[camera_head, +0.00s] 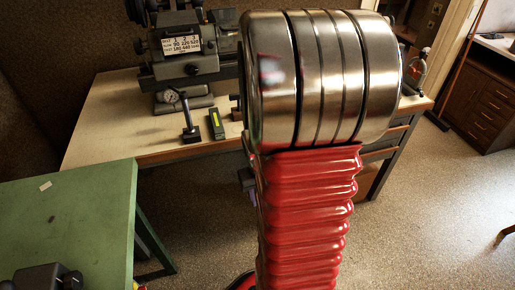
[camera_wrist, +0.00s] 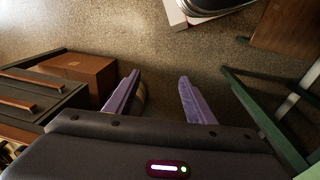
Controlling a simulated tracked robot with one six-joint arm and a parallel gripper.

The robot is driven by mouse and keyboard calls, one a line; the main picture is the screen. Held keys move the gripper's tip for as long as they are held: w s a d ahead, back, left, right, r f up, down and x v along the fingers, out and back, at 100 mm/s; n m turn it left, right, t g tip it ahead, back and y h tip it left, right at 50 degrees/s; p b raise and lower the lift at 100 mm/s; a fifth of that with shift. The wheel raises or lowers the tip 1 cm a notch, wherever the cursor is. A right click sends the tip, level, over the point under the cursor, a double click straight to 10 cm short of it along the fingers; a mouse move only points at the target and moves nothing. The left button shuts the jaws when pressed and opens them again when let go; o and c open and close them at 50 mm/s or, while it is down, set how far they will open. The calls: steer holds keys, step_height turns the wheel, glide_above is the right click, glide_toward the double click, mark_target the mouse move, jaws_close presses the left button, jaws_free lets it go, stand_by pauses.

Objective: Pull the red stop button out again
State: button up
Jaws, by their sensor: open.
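I cannot make out a red stop button in either view. A grey bench lathe (camera_head: 187,55) with a white number plate stands at the back of the pale workbench (camera_head: 115,110) in the head view. My gripper (camera_wrist: 159,76) shows in the wrist view with its two purple fingers apart and only floor between them. It holds nothing. In the head view my arm covers the middle of the picture and hides part of the bench and most of my gripper.
A green table (camera_head: 75,222) stands at front left. A brown box (camera_wrist: 85,72) is left of my fingers. Speckled floor is open at right.

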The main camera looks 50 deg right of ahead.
steer(key=s+d+f+t+h, duration=0.1)
steer(key=d+f+t, duration=0.1)
steer(key=d+f, duration=0.5)
steer(key=s+d+f+t+h, duration=0.1)
steer(key=d+f+t, duration=0.15)
steer(key=f, duration=0.85)
steer(key=s+d+f+t+h, duration=0.1)
steer(key=s+d+f+t, duration=0.1)
steer(key=d+f, duration=0.5)
steer(key=w+r+n+t+h, duration=0.2)
steer(key=w+r+t+h, duration=0.2)
steer(key=r+t, duration=0.4)
step_height(320, 180, up, 3)
steer(key=shift+w+d+r+t+h, duration=0.1)
steer(key=shift+w+d+t+h, duration=0.3)
steer(key=shift+w, duration=0.5)
steer(key=shift+w, duration=0.15)
steer(key=x, duration=1.3)
steer(key=shift+w+d, duration=0.2)
steer(key=shift+c, duration=0.2)
